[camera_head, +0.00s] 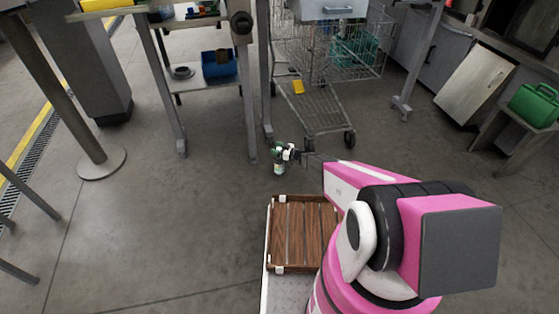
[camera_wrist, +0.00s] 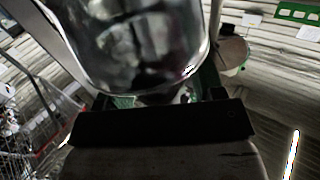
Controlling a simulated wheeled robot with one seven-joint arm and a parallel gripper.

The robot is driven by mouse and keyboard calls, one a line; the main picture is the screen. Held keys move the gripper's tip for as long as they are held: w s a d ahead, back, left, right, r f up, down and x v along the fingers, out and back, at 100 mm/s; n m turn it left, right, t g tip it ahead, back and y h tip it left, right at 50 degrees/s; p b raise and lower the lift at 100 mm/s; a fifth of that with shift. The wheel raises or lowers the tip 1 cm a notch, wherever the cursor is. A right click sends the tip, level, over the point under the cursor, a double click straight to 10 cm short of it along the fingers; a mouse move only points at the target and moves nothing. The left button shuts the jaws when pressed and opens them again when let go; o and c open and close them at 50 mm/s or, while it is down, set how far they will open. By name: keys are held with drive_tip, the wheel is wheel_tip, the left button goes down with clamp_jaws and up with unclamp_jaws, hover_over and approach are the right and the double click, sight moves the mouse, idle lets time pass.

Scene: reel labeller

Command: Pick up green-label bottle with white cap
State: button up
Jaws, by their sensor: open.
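A small bottle (camera_head: 279,167) with a pale body and green on it shows in the head view, at the end of my arm. My gripper (camera_head: 287,152) is at its upper part and overlaps it, so the cap is hard to make out. In the wrist view a large clear, glassy bottle-like body (camera_wrist: 140,40) fills the top middle, very close to the camera, in front of the dark gripper (camera_wrist: 155,98). Its label and cap cannot be made out there. My gripper is open; whether its fingers touch the bottle cannot be told.
A wire shopping cart (camera_head: 325,75) stands behind the gripper. A workbench with a blue bin (camera_head: 218,64) on its lower shelf is to its left. A brown slatted tray (camera_head: 303,236) lies in front. A green case (camera_head: 535,104) sits far right.

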clamp_jaws()
drive_tip(key=shift+r, duration=0.2)
